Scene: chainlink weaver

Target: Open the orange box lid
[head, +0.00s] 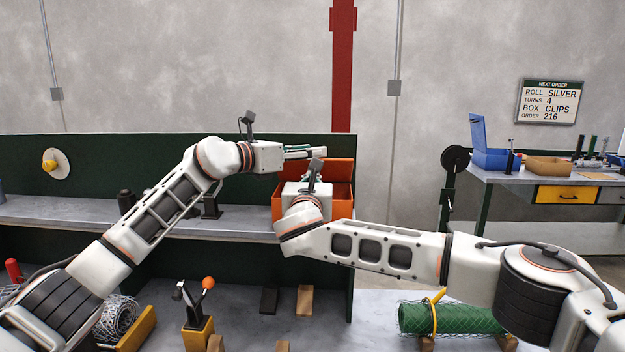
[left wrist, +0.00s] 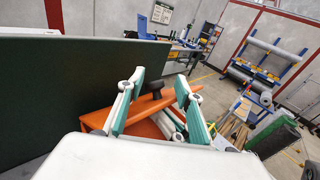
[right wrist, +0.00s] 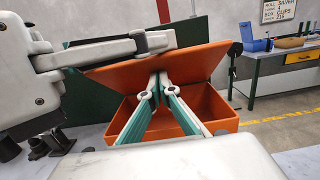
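The orange box (head: 342,207) stands on the grey bench shelf. Its lid (right wrist: 170,62) is tilted up, so the front of the box gapes and its inside shows in the right wrist view. A dark knob (left wrist: 155,88) sits on the lid. My left gripper (head: 318,152) is above the lid; its fingers are apart, on either side of the knob in the left wrist view. My right gripper (right wrist: 160,78) is at the box front, its fingertips together under the raised lid; whether they touch it is unclear. In the head view my right wrist hides the box's front left.
A dark green panel (head: 90,160) stands behind the shelf. Small dark fixtures (head: 126,200) stand left of the box. Below are an orange-knobbed lever (head: 208,283) and a green mesh roll (head: 460,319). A second bench with a blue box (head: 490,158) is at the right.

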